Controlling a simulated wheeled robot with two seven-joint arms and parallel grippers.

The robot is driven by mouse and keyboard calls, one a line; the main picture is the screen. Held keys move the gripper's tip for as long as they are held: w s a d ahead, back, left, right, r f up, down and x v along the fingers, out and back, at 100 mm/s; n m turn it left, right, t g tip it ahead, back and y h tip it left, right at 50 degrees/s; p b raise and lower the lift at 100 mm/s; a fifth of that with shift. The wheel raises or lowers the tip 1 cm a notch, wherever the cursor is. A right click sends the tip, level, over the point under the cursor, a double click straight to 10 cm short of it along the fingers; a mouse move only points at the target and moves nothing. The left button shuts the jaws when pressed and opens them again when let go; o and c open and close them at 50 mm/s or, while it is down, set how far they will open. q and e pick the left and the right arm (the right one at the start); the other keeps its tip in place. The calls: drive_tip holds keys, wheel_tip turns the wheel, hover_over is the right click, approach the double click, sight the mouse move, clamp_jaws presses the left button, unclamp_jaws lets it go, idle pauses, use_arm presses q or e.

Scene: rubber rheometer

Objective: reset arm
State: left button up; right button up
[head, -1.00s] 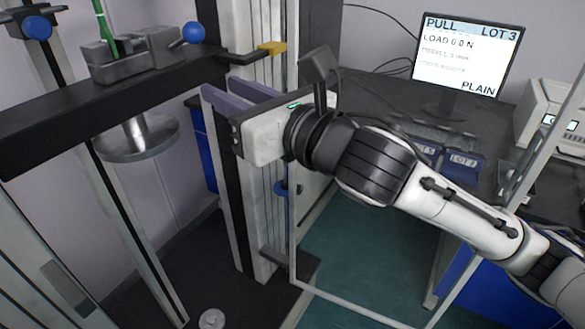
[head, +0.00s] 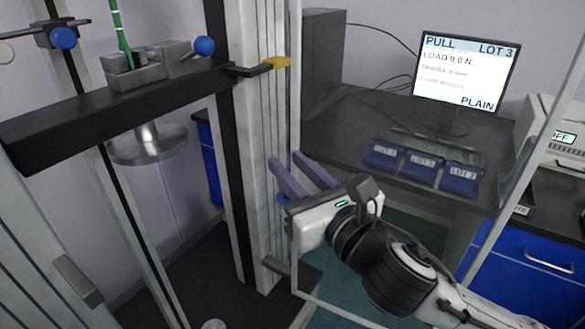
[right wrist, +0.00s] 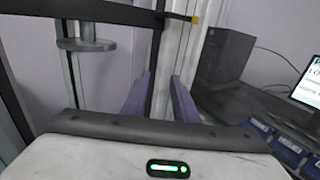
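My right gripper (head: 297,177) is in front of the test frame's right column in the head view. Its two purple fingers are apart with nothing between them. In the right wrist view the fingers (right wrist: 160,98) also stand apart and empty. My left gripper is not in view. The black crosshead (head: 60,125) of the test frame spans the left of the head view. A grey clamp (head: 135,78) on it holds a green strip (head: 119,30). A round metal disc (head: 147,150) hangs below the crosshead.
A monitor (head: 466,72) reads PULL, LOT 3 and PLAIN. Several blue lot trays (head: 422,166) sit on the dark bench. A yellow-tipped lever (head: 277,63) sticks out at the column. A pale door frame (head: 295,230) stands by my right gripper. Blue drawers (head: 535,265) are at right.

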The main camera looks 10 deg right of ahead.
drive_tip(key=s+d+f+m+g+h, duration=0.1)
drive_tip(key=s+f+m+g, duration=0.15)
drive_tip(key=f+m, duration=0.85)
drive_tip(key=s+d+f+m+g, duration=0.1)
drive_tip(key=s+f+m+g, duration=0.15)
drive_tip(key=f+m, duration=0.8)
drive_tip(key=s+d+f+m+g+h, duration=0.1)
drive_tip(key=s+d+f+m, duration=0.2)
drive_tip(key=s+f+m, duration=0.5)
drive_tip(key=s+d+f+m+g+h, duration=0.1)
drive_tip(key=s+d+f+m, duration=0.3)
drive_tip(key=s+f+m, duration=0.4)
drive_tip(key=s+f+g, duration=0.1)
drive_tip(key=s+f, duration=0.2)
drive_tip(key=f, duration=0.3)
drive_tip(key=shift+s+d+f, duration=0.2)
drive_tip(key=shift+f, duration=0.15)
